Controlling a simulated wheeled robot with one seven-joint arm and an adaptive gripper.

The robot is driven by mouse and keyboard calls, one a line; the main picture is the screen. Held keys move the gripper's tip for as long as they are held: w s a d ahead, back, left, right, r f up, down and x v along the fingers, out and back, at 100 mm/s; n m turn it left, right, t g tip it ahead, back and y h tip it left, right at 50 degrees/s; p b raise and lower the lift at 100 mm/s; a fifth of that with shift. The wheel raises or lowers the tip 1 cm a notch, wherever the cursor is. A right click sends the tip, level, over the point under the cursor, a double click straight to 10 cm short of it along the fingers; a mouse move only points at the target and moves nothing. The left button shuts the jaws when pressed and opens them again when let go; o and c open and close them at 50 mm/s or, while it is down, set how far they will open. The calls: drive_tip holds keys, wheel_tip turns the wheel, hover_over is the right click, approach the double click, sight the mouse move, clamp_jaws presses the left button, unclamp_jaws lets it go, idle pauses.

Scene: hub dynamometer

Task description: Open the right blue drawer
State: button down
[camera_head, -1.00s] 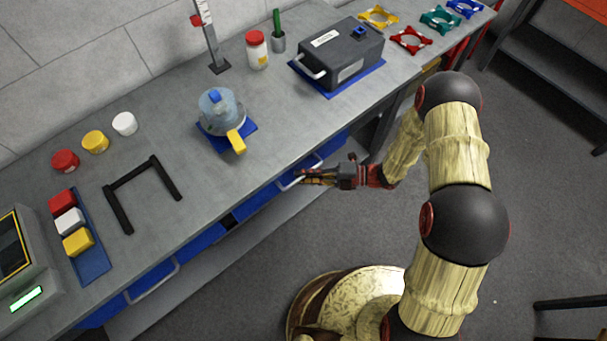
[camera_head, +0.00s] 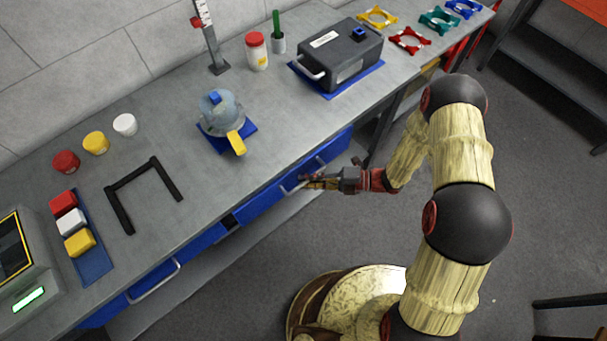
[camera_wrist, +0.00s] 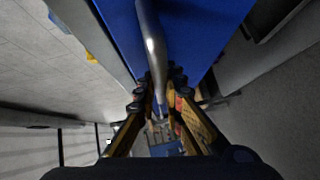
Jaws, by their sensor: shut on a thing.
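The right blue drawer (camera_head: 332,153) is under the front edge of the bench, and its front stands slightly out from under the worktop. Its silver bar handle (camera_head: 289,188) runs along the front. My gripper (camera_head: 305,182) is at this handle, reaching in from the right. In the wrist view, the handle (camera_wrist: 153,45) runs down between my gripper's fingers (camera_wrist: 160,88), which are shut on it. The blue drawer front (camera_wrist: 205,30) fills the upper middle there. The fingers hide part of the handle.
A left blue drawer (camera_head: 150,285) with its own handle is under the bench and looks shut. The grey worktop (camera_head: 200,170) holds a clear-domed device (camera_head: 218,112), a dark box (camera_head: 345,55) and a black frame (camera_head: 118,210). The floor in front is clear beside my base.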

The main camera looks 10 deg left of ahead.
drive_tip(key=s+d+p, duration=0.6)
drive_tip(key=s+d, duration=1.2)
drive_tip(key=d, duration=0.3)
drive_tip(key=shift+s+d, duration=0.15)
drive_tip(key=c, duration=1.9)
unclamp_jaws()
drive_tip(key=d, duration=0.4)
drive_tip(key=d+r, duration=0.1)
drive_tip(key=d, duration=0.3)
drive_tip(key=w+d, duration=0.1)
drive_tip(key=d, duration=0.3)
drive_tip(key=shift+r, duration=0.35)
drive_tip(key=shift+w+a, duration=0.1)
